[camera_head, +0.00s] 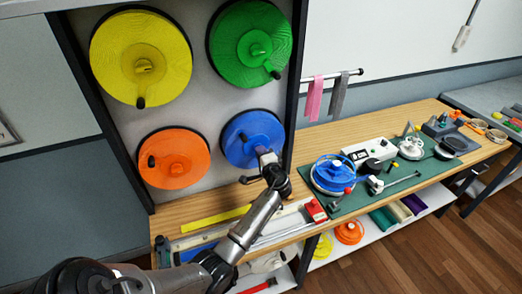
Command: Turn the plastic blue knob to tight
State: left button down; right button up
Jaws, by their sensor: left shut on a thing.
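The blue knob (238,145) is a round disc at the lower right of the upright panel, below the green disc and beside the orange one. My left gripper (264,154) is at the lower right part of its face, shut on a part of the blue knob. The fingers and my arm hide the part held, so its grip is not clear in detail. The knob's tightness cannot be read from the picture. My right gripper is not in view.
Yellow (118,50), green (240,70) and orange (190,160) discs share the panel, inside a dark frame. A wooden bench (350,140) runs right, with a blue reel (330,172) and tools on a green mat. A yellow strip (215,218) lies below the panel.

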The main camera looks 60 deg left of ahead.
pick_arm(q)
jog(key=shift+m, duration=0.3)
dwell(0.4)
jog(key=c, duration=1.2)
grip_release()
jog(key=shift+o, duration=0.2)
jog(key=s+d, duration=0.2)
jog(key=d, duration=1.1)
jog(key=shift+s+d+b, duration=0.3)
jog(key=shift+b, duration=0.05)
